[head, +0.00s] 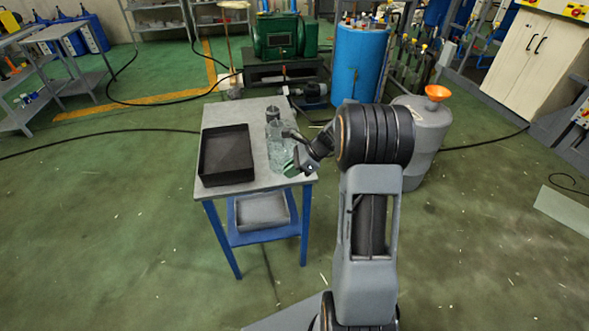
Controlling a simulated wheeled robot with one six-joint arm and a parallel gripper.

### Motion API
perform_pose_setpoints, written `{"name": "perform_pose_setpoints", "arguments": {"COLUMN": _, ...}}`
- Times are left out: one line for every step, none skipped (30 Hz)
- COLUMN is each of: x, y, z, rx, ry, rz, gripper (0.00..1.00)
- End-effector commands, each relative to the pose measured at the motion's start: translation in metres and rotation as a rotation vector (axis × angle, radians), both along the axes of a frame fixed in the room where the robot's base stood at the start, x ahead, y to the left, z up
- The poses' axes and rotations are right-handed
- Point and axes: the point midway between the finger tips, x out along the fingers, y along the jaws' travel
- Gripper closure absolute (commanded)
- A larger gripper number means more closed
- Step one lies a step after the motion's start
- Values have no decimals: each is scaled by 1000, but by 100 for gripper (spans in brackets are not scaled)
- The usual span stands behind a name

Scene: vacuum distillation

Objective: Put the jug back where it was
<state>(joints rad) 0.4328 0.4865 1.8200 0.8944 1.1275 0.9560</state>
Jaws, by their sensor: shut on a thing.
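The jug (279,148) looks like a clear, see-through vessel at the right side of the small table (263,176). My gripper (299,162) reaches in from the right at the table's right edge and is shut on the jug. A small green part shows at the gripper's tip; I cannot tell what it belongs to. The wrist and gripper hide part of the jug's right side. From this view I cannot tell whether the jug's base touches the tabletop.
A black open tray (203,162) covers the table's left part. A dark-topped clear vessel (272,115) stands behind the jug. A grey container (424,140) with an orange funnel (438,92) stands on the floor at right. A blue drum (358,65) is behind. Floor at left is open.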

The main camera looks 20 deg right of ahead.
Motion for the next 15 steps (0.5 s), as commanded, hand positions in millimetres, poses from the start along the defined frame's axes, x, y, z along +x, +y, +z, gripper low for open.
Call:
{"name": "perform_pose_setpoints", "arguments": {"x": 0, "y": 0, "z": 0, "rx": 0, "ry": -1, "rz": 0, "gripper": 100}}
{"name": "perform_pose_setpoints", "arguments": {"x": 0, "y": 0, "z": 1, "rx": 0, "ry": -1, "rz": 0, "gripper": 100}}
{"name": "perform_pose_setpoints", "arguments": {"x": 0, "y": 0, "z": 1, "rx": 0, "ry": -1, "rz": 0, "gripper": 100}}
{"name": "perform_pose_setpoints", "arguments": {"x": 0, "y": 0, "z": 1, "rx": 0, "ry": -1, "rz": 0, "gripper": 100}}
{"name": "perform_pose_setpoints", "arguments": {"x": 0, "y": 0, "z": 1, "rx": 0, "ry": -1, "rz": 0, "gripper": 100}}
{"name": "perform_pose_setpoints", "arguments": {"x": 0, "y": 0, "z": 1, "rx": 0, "ry": -1, "rz": 1, "gripper": 100}}
{"name": "perform_pose_setpoints", "arguments": {"x": 0, "y": 0, "z": 0, "rx": 0, "ry": -1, "rz": 1, "gripper": 100}}
{"name": "perform_pose_setpoints", "arguments": {"x": 0, "y": 0, "z": 0, "rx": 0, "ry": -1, "rz": 1, "gripper": 100}}
{"name": "perform_pose_setpoints", "arguments": {"x": 0, "y": 0, "z": -2, "rx": 0, "ry": -1, "rz": 1, "gripper": 100}}
{"name": "perform_pose_setpoints", "arguments": {"x": 0, "y": 0, "z": -3, "rx": 0, "ry": -1, "rz": 1, "gripper": 100}}
{"name": "perform_pose_setpoints", "arguments": {"x": 0, "y": 0, "z": -4, "rx": 0, "ry": -1, "rz": 1, "gripper": 100}}
{"name": "perform_pose_setpoints", "arguments": {"x": 0, "y": 0, "z": -3, "rx": 0, "ry": 0, "rz": 1, "gripper": 82}}
{"name": "perform_pose_setpoints", "arguments": {"x": 0, "y": 0, "z": -3, "rx": 0, "ry": 0, "rz": 1, "gripper": 79}}
{"name": "perform_pose_setpoints", "arguments": {"x": 0, "y": 0, "z": -3, "rx": 0, "ry": 0, "rz": 1, "gripper": 77}}
{"name": "perform_pose_setpoints", "arguments": {"x": 0, "y": 0, "z": -3, "rx": 0, "ry": 0, "rz": 1, "gripper": 73}}
